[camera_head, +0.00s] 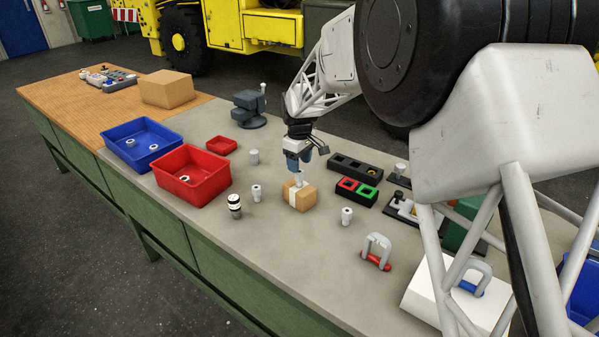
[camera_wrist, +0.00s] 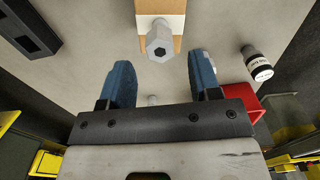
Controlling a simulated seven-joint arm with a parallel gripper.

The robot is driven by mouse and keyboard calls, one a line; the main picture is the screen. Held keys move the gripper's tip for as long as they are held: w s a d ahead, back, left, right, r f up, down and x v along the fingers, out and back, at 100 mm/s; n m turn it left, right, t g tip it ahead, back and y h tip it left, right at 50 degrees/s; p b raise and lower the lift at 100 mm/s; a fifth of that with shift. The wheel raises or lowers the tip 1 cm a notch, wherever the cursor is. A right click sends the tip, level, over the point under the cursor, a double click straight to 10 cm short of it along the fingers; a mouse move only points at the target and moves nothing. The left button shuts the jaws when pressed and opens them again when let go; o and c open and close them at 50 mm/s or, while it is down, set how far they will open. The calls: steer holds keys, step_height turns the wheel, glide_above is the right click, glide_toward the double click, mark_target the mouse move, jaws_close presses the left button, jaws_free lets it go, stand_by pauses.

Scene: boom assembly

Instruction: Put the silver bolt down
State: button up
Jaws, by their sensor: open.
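The silver bolt (camera_head: 299,179) stands upright on a small cardboard box with a white stripe (camera_head: 303,198), below my gripper (camera_head: 298,160). In the wrist view, the silver bolt (camera_wrist: 160,42) shows its dark hex socket toward the camera, with the small box (camera_wrist: 174,8) behind it. My gripper (camera_wrist: 161,70) is open. Its two blue fingers are apart, and the bolt's head shows just beyond and between their tips, with no visible contact. The bolt's lower end is hidden in the wrist view.
Similar silver pieces stand on the bench around the box, with a black-and-white cylinder (camera_head: 234,206). A red bin (camera_head: 213,190) and a blue bin (camera_head: 118,150) are left. A black holder (camera_head: 357,167), a red-green tray (camera_head: 347,197) and a shackle (camera_head: 377,246) are right.

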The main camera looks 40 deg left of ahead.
step_height(320, 180, up, 6)
steer(key=shift+f, duration=0.15)
stand_by(1.1)
